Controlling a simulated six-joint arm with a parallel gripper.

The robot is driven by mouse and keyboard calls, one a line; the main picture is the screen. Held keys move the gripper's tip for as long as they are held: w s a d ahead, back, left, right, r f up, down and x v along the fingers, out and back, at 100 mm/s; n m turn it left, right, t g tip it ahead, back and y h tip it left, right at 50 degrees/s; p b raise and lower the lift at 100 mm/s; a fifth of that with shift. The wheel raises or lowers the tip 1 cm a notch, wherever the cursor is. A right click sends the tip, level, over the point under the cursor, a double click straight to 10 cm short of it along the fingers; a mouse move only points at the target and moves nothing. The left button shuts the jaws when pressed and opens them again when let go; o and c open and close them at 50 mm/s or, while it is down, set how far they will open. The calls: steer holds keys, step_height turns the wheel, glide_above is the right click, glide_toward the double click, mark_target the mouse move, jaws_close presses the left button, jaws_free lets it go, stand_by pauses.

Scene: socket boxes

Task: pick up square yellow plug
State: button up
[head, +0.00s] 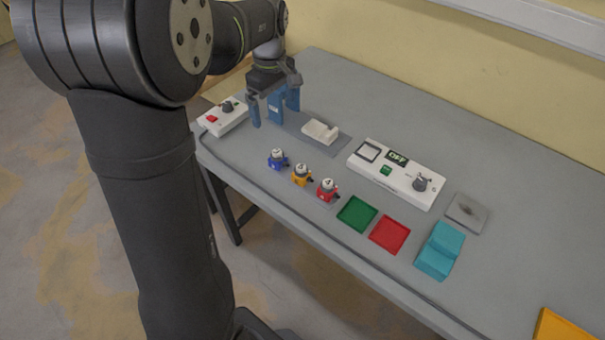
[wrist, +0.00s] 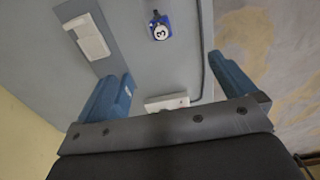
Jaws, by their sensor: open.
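A yellow plug (head: 300,176) with a pale round top stands on the grey table, between a blue plug (head: 277,159) on its left and a red plug (head: 326,189) on its right. My gripper (head: 275,108) has blue fingers and is open and empty. It is above the far left part of the table, behind and to the left of the plugs. In the wrist view the open fingers (wrist: 172,88) have the blue plug (wrist: 160,27), marked 3, ahead of them. The yellow plug does not show in the wrist view.
A white box with a red button (head: 224,116) is left of my gripper. A white block (head: 320,131) on a grey plate is to its right. A white panel reading OFF (head: 395,174), green tray (head: 357,213), red tray (head: 389,235) and teal block (head: 440,251) lie further right.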

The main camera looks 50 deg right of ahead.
steer(key=c, duration=0.6)
steer(key=shift+o, duration=0.2)
steer(key=m, duration=2)
glide_above(301, 168)
steer(key=f, duration=0.2)
step_height(301, 168, down, 17)
steer(key=shift+d+r, duration=0.1)
